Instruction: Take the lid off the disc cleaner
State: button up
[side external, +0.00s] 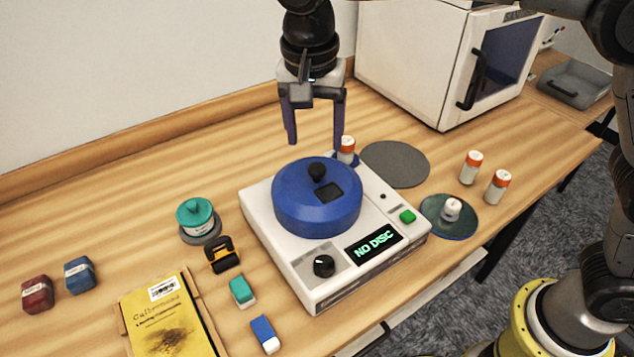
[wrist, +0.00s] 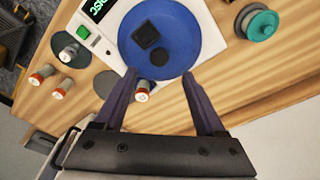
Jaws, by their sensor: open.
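The disc cleaner (side external: 293,275) is a white box on the wooden table, with a black dial, a green button and a display reading "NO DISC". Its round blue lid (side external: 300,211) is on top, with a black knob (side external: 317,172) and a dark square window. In the wrist view the lid (wrist: 185,30) shows beyond the fingers, with the knob (wrist: 159,57) nearest them. My gripper (side external: 314,145) is open and empty, pointing down, above and behind the lid.
Orange-capped bottles (side external: 471,167) stand right and behind the cleaner, near a grey round mat (side external: 395,164) and a dark disc (side external: 449,217) bearing a small white item. A teal-topped container (side external: 197,217), yellow packet (side external: 168,318) and small blocks lie left. A white cabinet (side external: 412,60) stands behind.

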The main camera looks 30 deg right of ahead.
aim_at(317, 167)
jog(key=shift+w+d+f, duration=0.1)
jog(key=shift+d+f, duration=0.1)
jog(key=shift+f, duration=1.45)
jog(key=shift+w+d+f, duration=0.1)
jog(key=shift+d+f, duration=0.05)
jog(key=shift+f, duration=1.5)
jog(key=shift+c, duration=0.3)
grip_shut()
